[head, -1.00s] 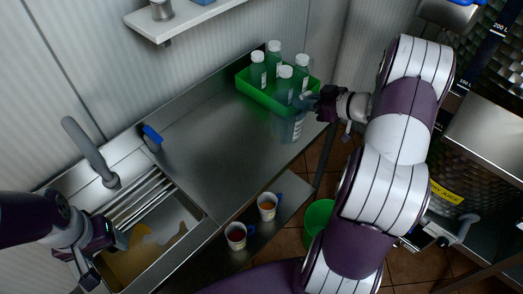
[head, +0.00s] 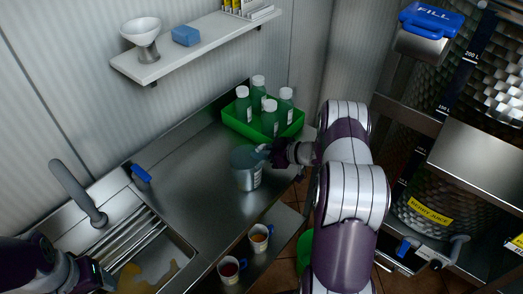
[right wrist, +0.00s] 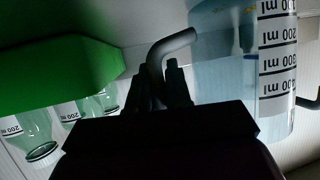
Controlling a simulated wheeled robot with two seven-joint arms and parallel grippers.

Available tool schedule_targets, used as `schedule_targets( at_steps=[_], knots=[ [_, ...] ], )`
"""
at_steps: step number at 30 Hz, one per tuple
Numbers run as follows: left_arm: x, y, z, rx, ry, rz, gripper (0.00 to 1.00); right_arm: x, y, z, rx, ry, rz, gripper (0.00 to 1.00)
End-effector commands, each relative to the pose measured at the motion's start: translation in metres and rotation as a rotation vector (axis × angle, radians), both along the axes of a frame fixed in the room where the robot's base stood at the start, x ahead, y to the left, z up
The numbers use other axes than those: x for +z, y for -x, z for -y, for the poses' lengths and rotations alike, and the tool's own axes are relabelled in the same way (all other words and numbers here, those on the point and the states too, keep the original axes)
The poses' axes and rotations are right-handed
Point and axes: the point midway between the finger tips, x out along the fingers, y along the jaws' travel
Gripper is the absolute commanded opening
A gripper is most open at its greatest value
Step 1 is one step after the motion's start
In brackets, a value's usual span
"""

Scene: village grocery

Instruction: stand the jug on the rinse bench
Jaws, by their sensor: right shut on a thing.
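The jug (head: 247,170) is a clear bluish vessel with a white measuring scale. It looks upright at the right part of the steel rinse bench (head: 190,160), in front of the green crate. I cannot tell whether its base touches the bench top. My right gripper (head: 267,153) is shut on the jug's grey handle, at the jug's right side. In the right wrist view the handle (right wrist: 172,44) runs between the fingers, and the jug body (right wrist: 225,70) with its scale fills the right. My left gripper (head: 98,277) is over the sink at lower left, its fingers unclear.
A green crate (head: 237,124) with several bottles stands behind the jug. Two cups, one (head: 231,268) and another (head: 259,238), stand on a lower shelf in front. A tap (head: 80,192) and sink are at left. The bench's middle is clear.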

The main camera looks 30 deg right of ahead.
Motion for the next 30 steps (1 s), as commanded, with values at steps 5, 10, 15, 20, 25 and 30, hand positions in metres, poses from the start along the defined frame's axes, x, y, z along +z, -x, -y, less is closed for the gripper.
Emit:
schedule_targets(
  at_steps=[5,10,15,20,25,30],
  knots=[
    [-0.001,0.000,0.000,0.000,0.000,0.000,0.69,0.000,0.000,0.000,0.000,0.000,0.001,0.00],
    [-0.003,0.000,0.000,0.000,0.000,0.000,0.69,-0.003,0.000,0.000,0.000,0.001,0.001,0.28],
    [-0.003,0.000,0.000,0.000,0.000,0.000,0.69,-0.003,0.000,0.000,0.000,0.001,0.001,0.44],
    [-0.001,0.000,0.000,0.000,0.000,0.000,0.69,-0.001,0.000,0.000,0.000,0.001,0.001,0.44],
    [-0.006,0.000,0.000,0.000,0.000,0.000,0.69,0.009,0.017,0.014,-0.005,0.002,0.001,0.44],
    [-0.013,0.000,0.000,0.000,0.000,0.000,0.69,0.027,0.053,0.039,-0.005,0.002,0.003,0.44]
  ],
)
